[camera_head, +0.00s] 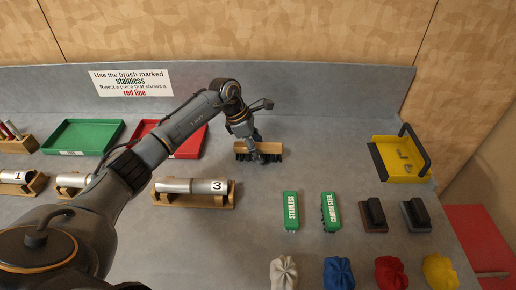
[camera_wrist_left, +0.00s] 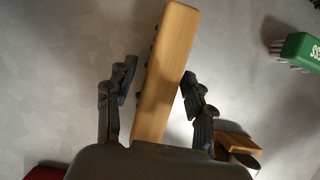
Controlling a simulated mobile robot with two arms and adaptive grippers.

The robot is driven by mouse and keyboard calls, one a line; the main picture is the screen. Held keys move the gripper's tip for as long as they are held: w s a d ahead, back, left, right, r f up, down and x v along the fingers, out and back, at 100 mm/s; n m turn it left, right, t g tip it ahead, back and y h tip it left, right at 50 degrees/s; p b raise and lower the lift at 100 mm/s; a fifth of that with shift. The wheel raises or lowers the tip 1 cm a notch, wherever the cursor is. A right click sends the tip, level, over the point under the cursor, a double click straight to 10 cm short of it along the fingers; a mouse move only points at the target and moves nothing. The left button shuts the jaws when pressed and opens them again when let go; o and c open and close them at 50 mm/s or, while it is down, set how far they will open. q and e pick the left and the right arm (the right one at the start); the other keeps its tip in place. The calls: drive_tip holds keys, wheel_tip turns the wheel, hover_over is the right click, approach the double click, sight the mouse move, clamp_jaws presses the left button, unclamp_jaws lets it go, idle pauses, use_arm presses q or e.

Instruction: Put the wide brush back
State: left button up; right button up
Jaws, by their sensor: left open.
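The wide brush (camera_head: 268,147) has a light wooden block and dark bristles pointing down. It is at the middle of the grey bench, right of the red tray; whether its bristles touch the bench is hard to tell. My left gripper (camera_head: 254,151) is at the brush. In the left wrist view the brush's wooden back (camera_wrist_left: 166,75) runs between the two spread fingers of the left gripper (camera_wrist_left: 157,92), with a gap on each side. The bristles are mostly hidden there. My right gripper is not in view.
A green tray (camera_head: 83,123) and a red tray (camera_head: 190,146) lie behind my left arm. A tube marked 3 rests on a wooden holder (camera_head: 195,203). Green brushes marked STAINLESS (camera_head: 291,212) and CARBON STEEL (camera_head: 331,213) lie front right. A yellow caddy (camera_head: 398,170) stands at right.

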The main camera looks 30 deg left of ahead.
use_arm(q)
drive_tip(key=shift+r, duration=0.1)
drive_tip(key=shift+r, duration=0.2)
drive_tip(key=b+v, duration=0.3)
drive_tip(key=v, duration=0.7)
drive_tip(key=shift+a+r, duration=0.15)
drive_tip(key=shift+r, duration=0.1)
drive_tip(key=shift+s+a+r, duration=0.15)
drive_tip(key=shift+r, duration=0.35)
